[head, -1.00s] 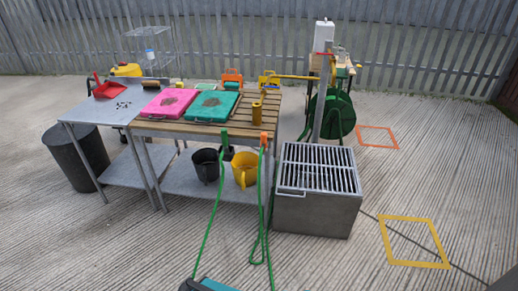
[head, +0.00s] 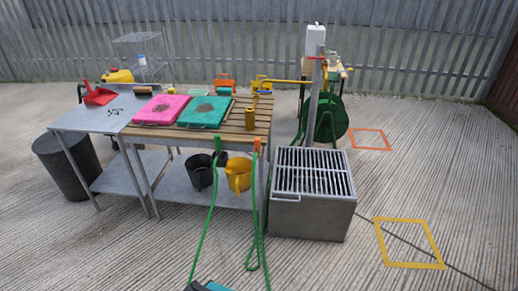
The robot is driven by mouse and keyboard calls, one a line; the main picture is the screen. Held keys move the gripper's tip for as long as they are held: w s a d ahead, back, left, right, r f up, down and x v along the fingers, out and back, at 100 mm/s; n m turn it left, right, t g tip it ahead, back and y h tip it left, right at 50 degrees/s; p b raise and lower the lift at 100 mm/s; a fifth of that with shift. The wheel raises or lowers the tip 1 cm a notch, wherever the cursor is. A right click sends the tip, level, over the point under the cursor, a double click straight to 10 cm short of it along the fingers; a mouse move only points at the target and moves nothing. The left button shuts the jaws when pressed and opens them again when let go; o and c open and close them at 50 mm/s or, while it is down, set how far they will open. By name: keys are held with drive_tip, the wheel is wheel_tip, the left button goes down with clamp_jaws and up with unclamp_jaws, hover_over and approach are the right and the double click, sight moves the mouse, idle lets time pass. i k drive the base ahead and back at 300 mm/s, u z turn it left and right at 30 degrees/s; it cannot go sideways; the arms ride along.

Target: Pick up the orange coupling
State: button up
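The orange coupling (head: 257,145) is small and sits at the front right edge of the slatted wooden table (head: 160,131). A green hose (head: 256,205) hangs from it to the ground and loops there. A green coupling (head: 218,146) sits to its left on the same edge, with another green hose below it. My gripper's fingers are not in view. A teal and dark piece (head: 208,287) shows at the bottom edge, mostly cut off; I cannot tell what it is.
A metal basin with a grate (head: 312,220) stands right of the table. Pink (head: 158,109) and teal (head: 206,111) boards lie on top.

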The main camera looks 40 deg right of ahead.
sight(257, 140)
drive_tip(key=i, duration=0.9)
drive_tip(key=u, duration=0.05)
